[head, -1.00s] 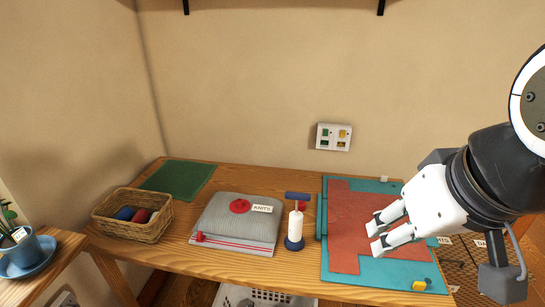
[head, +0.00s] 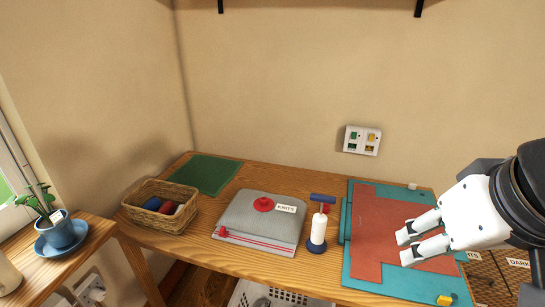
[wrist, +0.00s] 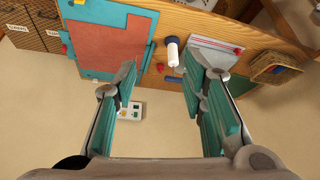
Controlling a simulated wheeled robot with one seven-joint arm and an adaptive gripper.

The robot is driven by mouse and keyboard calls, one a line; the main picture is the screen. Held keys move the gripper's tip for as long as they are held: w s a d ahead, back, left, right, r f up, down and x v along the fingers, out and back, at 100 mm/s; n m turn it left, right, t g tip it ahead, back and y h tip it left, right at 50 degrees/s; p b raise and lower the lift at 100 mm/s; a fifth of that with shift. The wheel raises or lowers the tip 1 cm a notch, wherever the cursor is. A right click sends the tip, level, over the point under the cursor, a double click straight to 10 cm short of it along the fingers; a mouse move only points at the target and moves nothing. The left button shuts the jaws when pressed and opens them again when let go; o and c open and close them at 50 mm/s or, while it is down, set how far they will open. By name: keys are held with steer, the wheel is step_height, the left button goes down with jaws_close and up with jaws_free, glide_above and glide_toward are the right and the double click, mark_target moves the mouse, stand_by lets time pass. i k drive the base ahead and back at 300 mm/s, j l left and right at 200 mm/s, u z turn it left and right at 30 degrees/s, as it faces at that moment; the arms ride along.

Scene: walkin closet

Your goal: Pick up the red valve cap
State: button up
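A round red cap (head: 263,204) sits on top of a folded grey storage bag (head: 240,222) labelled KNITS, which has a red zip edge along its front. Another small red piece (head: 325,208) is partly hidden behind the pump; it also shows in the wrist view (wrist: 160,67). I cannot tell for certain which red piece is the valve cap. My gripper (head: 402,246) is open and empty, right of the bag and over the red and teal mat; its spread fingers also show in the wrist view (wrist: 160,85).
A white and blue hand pump (head: 318,230) stands between the bag and the teal mat (head: 365,291). A wicker basket (head: 157,216) and a green mat (head: 207,174) are at the left. A potted plant (head: 60,230) stands on a side table. A wall panel (head: 362,140) is behind.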

mark_target(326, 207)
steer(key=i+j+z, duration=0.15)
steer(key=i+j, duration=0.15)
steer(key=i+j+z, duration=0.2)
steer(key=j, duration=0.25)
steer(key=i+j+z, duration=0.15)
steer(key=i+j, duration=0.25)
